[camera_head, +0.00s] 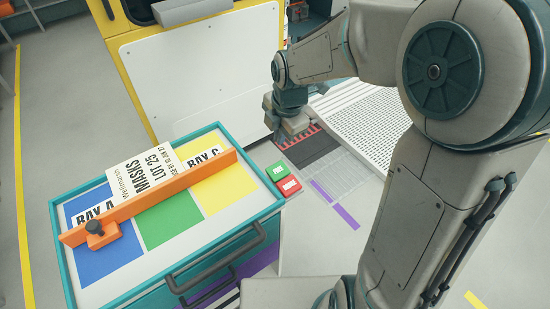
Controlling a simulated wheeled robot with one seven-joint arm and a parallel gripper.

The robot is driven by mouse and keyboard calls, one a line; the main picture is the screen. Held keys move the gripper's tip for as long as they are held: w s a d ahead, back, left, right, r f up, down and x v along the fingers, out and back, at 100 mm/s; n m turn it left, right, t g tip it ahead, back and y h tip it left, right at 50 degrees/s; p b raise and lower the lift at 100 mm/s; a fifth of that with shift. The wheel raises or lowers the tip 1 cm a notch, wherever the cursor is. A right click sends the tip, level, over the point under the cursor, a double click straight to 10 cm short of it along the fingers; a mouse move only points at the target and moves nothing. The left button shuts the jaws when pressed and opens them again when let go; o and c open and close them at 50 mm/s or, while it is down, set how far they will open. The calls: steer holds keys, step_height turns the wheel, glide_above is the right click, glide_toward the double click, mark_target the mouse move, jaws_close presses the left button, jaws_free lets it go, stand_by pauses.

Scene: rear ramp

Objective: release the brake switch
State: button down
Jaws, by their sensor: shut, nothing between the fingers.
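A small switch box with a green button (277,171) and a red button (289,186) is at the right edge of the teal cart (272,214); I take it for the brake switch. My gripper (291,132) is beyond the box and slightly to its right in the picture, pointing down and apart from it. The gripper looks small and dark here, and its fingers are hard to make out. It appears shut and empty. Whether the switch is set or released cannot be told.
The cart top has blue, green and yellow fields, paper labels (150,172) and an orange bar (150,196). Cart handles (215,257) face front right. A white-panelled yellow cabinet (205,75) stands behind. A perforated ramp (372,125) lies right. Floor at left is clear.

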mark_target(275, 166)
steer(key=f, duration=0.4)
steer(key=w+f, duration=0.1)
steer(key=f, duration=0.2)
steer(key=w+a+f, duration=0.1)
steer(key=f, duration=0.3)
steer(key=shift+a+f, duration=0.1)
steer(key=shift+f, duration=0.25)
